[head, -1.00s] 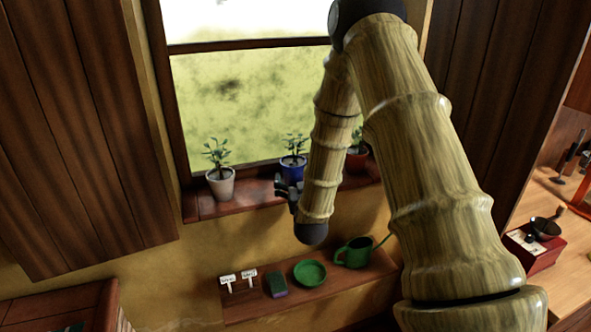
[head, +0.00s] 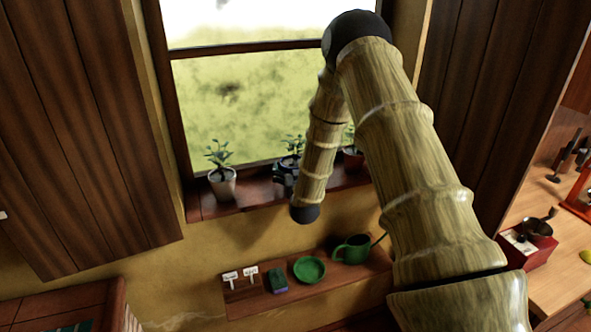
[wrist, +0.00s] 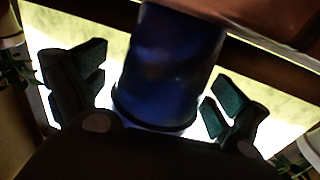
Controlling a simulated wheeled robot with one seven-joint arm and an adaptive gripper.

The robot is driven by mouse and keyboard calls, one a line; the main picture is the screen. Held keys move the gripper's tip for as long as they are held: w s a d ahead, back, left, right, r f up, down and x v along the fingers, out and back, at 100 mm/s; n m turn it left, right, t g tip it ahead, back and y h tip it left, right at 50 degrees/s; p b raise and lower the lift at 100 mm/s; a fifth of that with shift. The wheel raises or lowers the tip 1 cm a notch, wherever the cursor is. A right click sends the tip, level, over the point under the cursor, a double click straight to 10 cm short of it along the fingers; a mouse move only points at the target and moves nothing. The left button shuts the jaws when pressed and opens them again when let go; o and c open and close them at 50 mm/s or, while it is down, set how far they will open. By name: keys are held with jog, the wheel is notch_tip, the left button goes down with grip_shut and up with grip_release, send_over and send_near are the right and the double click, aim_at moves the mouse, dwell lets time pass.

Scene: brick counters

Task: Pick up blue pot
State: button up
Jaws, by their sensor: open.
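The blue pot holds a small leafy plant (head: 292,146) and stands on the window sill. In the head view my gripper (head: 284,182) is in front of the pot and hides most of it. In the wrist view the blue pot (wrist: 168,68) fills the middle, between the two dark fingers of my gripper (wrist: 155,95). The fingers are open, one on each side of the pot, with a visible gap on both sides. I cannot tell whether the palm touches the pot.
A lower shelf (head: 335,282) holds a green watering can (head: 352,249), a green saucer (head: 309,269), a sponge (head: 277,281) and white labels (head: 231,277).

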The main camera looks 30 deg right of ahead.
jog(key=c, duration=1.6)
jog(key=shift+o, duration=0.2)
jog(key=shift+r, duration=0.1)
